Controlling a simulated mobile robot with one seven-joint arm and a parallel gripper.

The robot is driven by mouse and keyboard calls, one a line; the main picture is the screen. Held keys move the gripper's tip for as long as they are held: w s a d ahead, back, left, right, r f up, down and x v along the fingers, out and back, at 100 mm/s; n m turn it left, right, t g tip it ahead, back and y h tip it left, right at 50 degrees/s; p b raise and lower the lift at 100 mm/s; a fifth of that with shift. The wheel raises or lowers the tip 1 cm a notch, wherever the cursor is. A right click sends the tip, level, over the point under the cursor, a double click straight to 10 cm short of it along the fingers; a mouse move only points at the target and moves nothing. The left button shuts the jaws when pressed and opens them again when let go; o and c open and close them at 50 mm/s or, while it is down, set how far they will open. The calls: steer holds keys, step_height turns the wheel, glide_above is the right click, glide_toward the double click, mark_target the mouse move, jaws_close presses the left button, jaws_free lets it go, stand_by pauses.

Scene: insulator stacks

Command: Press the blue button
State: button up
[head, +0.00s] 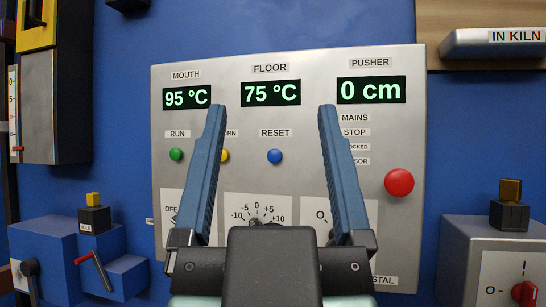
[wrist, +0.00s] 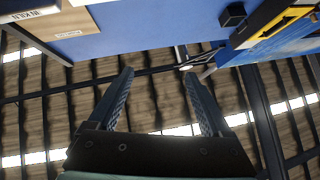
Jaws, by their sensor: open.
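The blue button (head: 275,156) sits on the grey control panel (head: 300,110), under the label RESET. In the head view it shows between the two fingers of my gripper (head: 272,112), closer to the right finger in the picture than the panel's left side. My gripper is open and empty, its fingers pointing up in front of the panel. It also shows open in the wrist view (wrist: 157,75), where the button is not in view. I cannot tell the gap between the fingers and the panel.
A green button (head: 176,154), a partly hidden yellow button (head: 225,156) and a large red button (head: 399,183) are on the same panel. Dials are below, partly behind my gripper. Boxes with switches stand left (head: 45,250) and right (head: 480,245).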

jaws_close()
stand_by(0.3)
stand_by(1.4)
